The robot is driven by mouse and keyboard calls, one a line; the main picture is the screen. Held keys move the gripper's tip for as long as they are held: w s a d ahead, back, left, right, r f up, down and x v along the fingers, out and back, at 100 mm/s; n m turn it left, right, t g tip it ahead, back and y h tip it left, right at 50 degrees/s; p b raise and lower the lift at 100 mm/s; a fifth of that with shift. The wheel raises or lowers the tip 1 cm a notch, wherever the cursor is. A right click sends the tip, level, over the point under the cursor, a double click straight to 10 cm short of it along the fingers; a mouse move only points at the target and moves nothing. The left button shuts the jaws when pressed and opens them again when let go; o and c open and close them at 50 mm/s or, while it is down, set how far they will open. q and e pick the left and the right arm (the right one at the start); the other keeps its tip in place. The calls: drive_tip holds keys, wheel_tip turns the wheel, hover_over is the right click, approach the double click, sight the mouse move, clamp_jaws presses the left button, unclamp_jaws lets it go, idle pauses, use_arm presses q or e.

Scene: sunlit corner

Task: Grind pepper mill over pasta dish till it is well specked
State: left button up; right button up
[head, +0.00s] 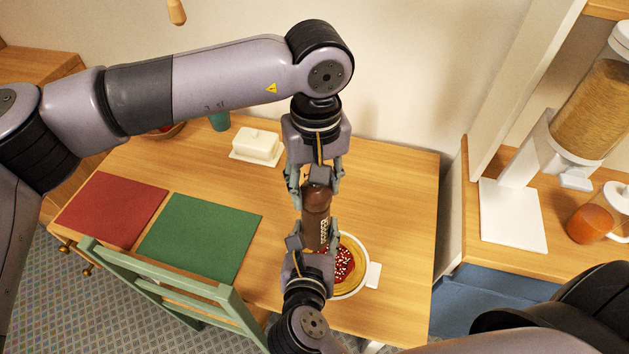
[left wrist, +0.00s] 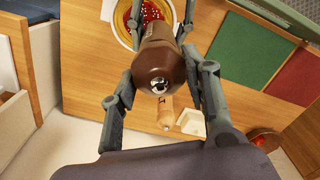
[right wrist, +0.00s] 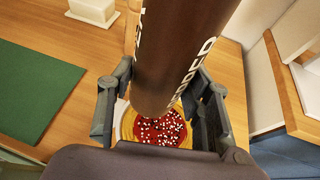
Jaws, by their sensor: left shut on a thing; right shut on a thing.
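The brown pepper mill (head: 316,222) is held between my two grippers, over the near left part of the pasta dish. My left gripper (head: 315,180) is shut on its rounded top; the top's end shows in the left wrist view (left wrist: 158,72). My right gripper (head: 312,246) is shut on its lower body, where white lettering shows in the right wrist view (right wrist: 176,60). The pasta dish (head: 360,268) is a white bowl of yellow pasta with red sauce and white bits. Its sauce also shows in the right wrist view (right wrist: 160,130). The mill hides part of the dish.
A white butter dish (head: 257,146) stands at the back of the table. A red mat (head: 110,208) and a green mat (head: 200,236) lie at left, with a green chair (head: 190,292) in front. A dispenser (head: 513,213) stands on the right counter. The table's right side is clear.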

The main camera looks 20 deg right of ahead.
use_arm(q)
drive_tip(key=shift+m, duration=0.8)
use_arm(e)
drive_tip(key=shift+d, duration=0.15)
use_arm(q)
drive_tip(key=o, duration=1.2)
wheel_tip(320, 180, up, 12)
drive_tip(key=shift+w+d, duration=0.1)
